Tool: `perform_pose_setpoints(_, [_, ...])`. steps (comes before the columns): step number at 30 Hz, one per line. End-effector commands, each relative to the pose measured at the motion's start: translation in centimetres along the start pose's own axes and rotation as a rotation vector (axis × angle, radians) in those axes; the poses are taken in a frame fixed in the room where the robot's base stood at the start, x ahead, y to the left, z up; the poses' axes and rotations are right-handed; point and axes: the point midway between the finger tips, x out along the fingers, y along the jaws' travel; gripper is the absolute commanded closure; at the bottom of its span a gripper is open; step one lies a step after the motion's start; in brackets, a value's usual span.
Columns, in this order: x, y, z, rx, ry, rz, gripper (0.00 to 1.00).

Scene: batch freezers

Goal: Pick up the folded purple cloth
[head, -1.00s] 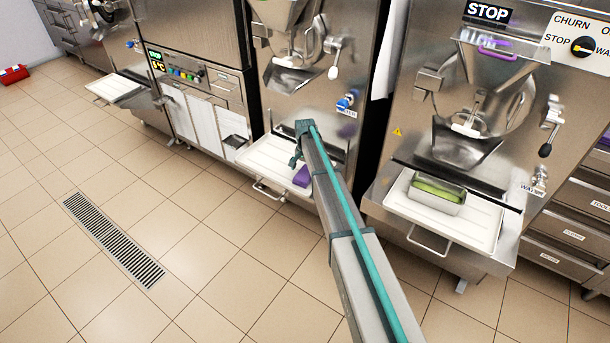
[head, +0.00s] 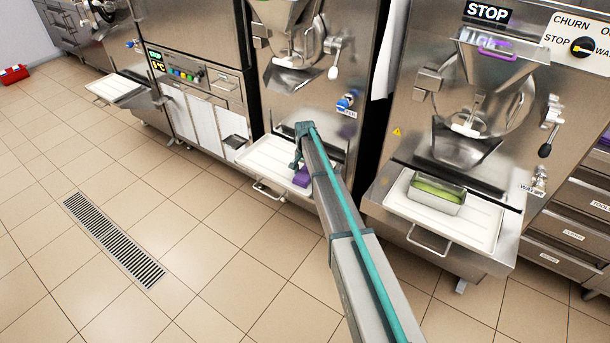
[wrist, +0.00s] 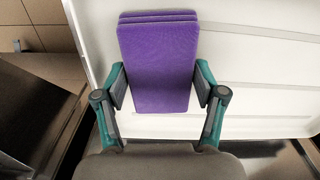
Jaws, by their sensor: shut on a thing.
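The folded purple cloth (wrist: 158,65) fills the middle of the wrist view, its stacked layers showing at the far edge. My gripper (wrist: 159,88) has a pad against each side of the cloth and is shut on it. In the head view the cloth (head: 302,178) shows as a small purple patch at the right part of the white tray (head: 262,152) of the middle machine. My gripper (head: 298,166) reaches down to it there, and my arm hides part of both. I cannot tell whether the cloth touches the tray.
The right machine has a white tray (head: 398,208) with a metal pan of green stuff (head: 437,192) on it. The middle machine's front (head: 320,115) stands close behind my gripper. A floor drain (head: 112,238) lies at left. The tiled floor in front is clear.

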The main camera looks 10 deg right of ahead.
Motion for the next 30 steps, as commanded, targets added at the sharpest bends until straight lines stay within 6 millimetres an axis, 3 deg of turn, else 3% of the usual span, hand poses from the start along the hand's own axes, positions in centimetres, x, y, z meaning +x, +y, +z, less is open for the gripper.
perform_pose_setpoints(5, [-0.7,0.0,0.0,0.0,0.001,-0.001,0.64])
perform_pose_setpoints(10, [-2.8,0.0,0.0,0.0,0.003,-0.002,0.64])
perform_pose_setpoints(19, [-9.1,4.6,3.4,0.001,0.002,-0.002,0.64])
perform_pose_setpoints(24, [-10.6,7.9,5.6,0.001,0.001,-0.001,0.64])
perform_pose_setpoints(30, [-12.1,10.3,7.3,0.001,0.001,0.0,0.64])
